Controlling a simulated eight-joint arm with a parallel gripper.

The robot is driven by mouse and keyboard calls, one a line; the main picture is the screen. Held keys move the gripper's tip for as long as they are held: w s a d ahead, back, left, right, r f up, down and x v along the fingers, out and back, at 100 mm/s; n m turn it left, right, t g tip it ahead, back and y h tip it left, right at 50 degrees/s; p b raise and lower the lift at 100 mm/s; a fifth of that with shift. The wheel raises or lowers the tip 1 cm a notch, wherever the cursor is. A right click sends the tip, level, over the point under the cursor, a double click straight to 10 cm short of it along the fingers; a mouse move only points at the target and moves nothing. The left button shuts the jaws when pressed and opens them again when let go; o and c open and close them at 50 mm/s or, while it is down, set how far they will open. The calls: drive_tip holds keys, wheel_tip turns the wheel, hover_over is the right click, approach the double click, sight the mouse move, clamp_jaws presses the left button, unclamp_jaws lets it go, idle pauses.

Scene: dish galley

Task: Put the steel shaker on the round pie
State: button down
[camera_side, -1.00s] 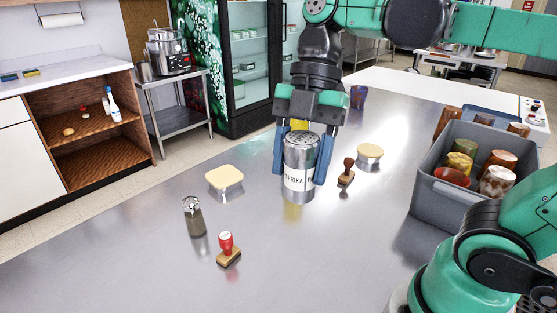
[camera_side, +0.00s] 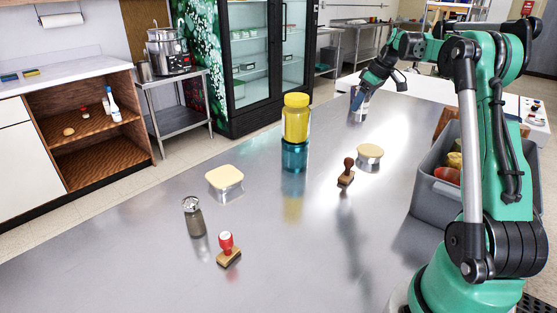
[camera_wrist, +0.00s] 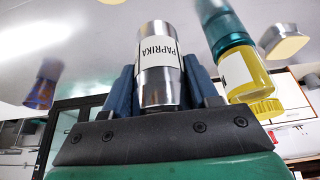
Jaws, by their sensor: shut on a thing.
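The steel shaker (camera_wrist: 160,85), labelled PAPRIKA, is between the two blue fingers of my gripper (camera_wrist: 160,80) in the wrist view. My gripper is shut on it. In the side view the shaker (camera_side: 358,105) is small at the far end of the steel table, below my gripper (camera_side: 363,94); I cannot tell whether it touches the table. The round pie (camera_side: 369,154), pale-topped in a metal tin, stands nearer, right of the middle, with nothing on it. Another pale pie (camera_side: 225,180), squarish with rounded corners, stands further left.
A yellow jar (camera_side: 296,117) stands on a teal cylinder (camera_side: 294,155) left of the round pie. A dark-handled stamp (camera_side: 346,174) is just in front of that pie. A small shaker (camera_side: 194,217) and red stamp (camera_side: 226,250) are front left. A grey crate (camera_side: 428,188) stands right.

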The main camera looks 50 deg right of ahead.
drive_tip(key=s+d+f+m+h, duration=0.1)
drive_tip(key=s+d+f+m, duration=0.15)
drive_tip(key=d, duration=0.25)
hover_over(365, 146)
drive_tip(key=s, duration=0.2)
drive_tip(key=f, duration=0.7)
drive_tip(key=shift+s+a+f, duration=0.1)
drive_tip(key=shift+a+f, duration=0.2)
drive_tip(key=shift+c, duration=1.1)
unclamp_jaws()
drive_tip(key=shift+f, duration=0.15)
